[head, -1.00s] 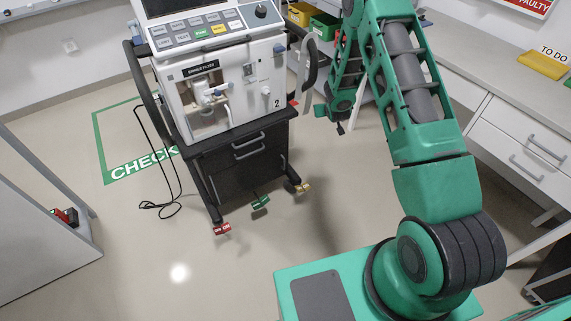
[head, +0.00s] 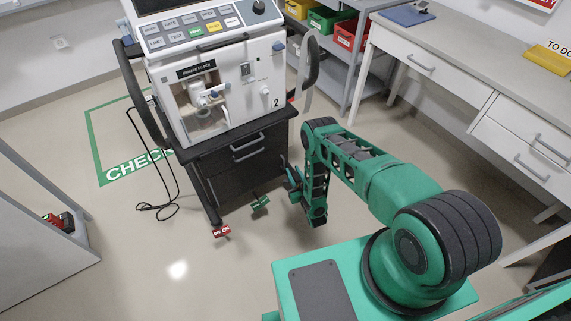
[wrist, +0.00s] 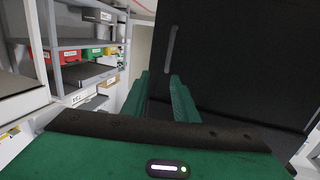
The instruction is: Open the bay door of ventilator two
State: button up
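Ventilator two (head: 262,75) stands on a dark cart in the head view, with a "2" on its white front. A filter compartment (head: 205,105) shows on its left front. My gripper (head: 292,180) is low beside the cabinet's front right edge; the arm partly hides that corner. In the wrist view my gripper (wrist: 160,95) has its two green fingers apart, with nothing seen between them. A dark panel (wrist: 240,70) with a grey vertical handle (wrist: 170,48) lies beyond the fingertips; contact is not visible.
A shelf (head: 345,85) with coloured bins stands behind, right of the ventilator. A white desk with drawers (head: 480,85) runs along the right. A grey panel (head: 35,240) stands at left. Floor before the cart is open.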

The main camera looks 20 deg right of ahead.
jog(key=s+a+f, duration=0.1)
jog(key=s+f, duration=0.1)
jog(key=s, duration=0.2)
jog(key=w+a, duration=0.1)
jog(key=w, duration=1)
jog(key=shift+t, duration=0.4)
grip_shut()
dwell(0.8)
